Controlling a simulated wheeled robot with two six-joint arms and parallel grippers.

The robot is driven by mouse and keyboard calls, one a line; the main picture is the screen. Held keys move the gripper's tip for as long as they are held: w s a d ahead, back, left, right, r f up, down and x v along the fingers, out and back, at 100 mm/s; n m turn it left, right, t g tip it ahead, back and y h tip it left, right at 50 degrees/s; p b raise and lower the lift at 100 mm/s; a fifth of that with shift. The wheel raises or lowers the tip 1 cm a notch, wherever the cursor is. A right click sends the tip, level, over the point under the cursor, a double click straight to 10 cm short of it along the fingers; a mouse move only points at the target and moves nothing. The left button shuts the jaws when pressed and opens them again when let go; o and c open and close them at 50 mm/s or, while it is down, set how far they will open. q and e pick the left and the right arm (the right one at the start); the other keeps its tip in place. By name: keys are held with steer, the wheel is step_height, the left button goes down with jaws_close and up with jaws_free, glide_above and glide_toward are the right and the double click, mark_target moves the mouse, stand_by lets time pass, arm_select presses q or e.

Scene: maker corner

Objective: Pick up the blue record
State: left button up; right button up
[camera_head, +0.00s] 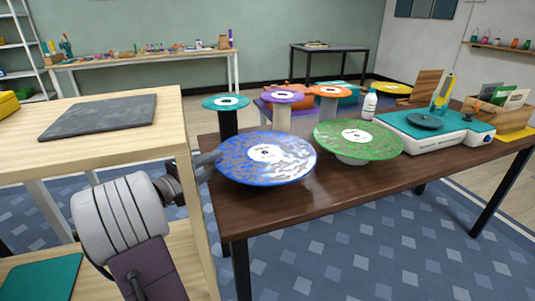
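The blue record (240,165), mottled with grey and with a white label, is at the front left of the dark brown table (330,192). No stand shows under it; what bears it is hidden. My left gripper (207,160) is at the record's left edge, its fingertips meeting or overlapping the rim. I cannot tell whether the fingers are closed on it. My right gripper is not in view.
A green record (385,143) on a low stand is close right of the blue one. Teal (212,102), purple (270,96) and orange (342,90) records stand behind. A turntable (432,137) is at right. A wooden shelf unit (168,120) flanks my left arm.

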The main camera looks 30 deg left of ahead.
mark_target(230, 152)
arm_select(q)
steer(key=w, duration=0.4)
steer(key=w+d+b, duration=0.1)
steer(key=w, duration=0.1)
steer(key=shift+w, duration=0.25)
jaws_close()
stand_by(1.2)
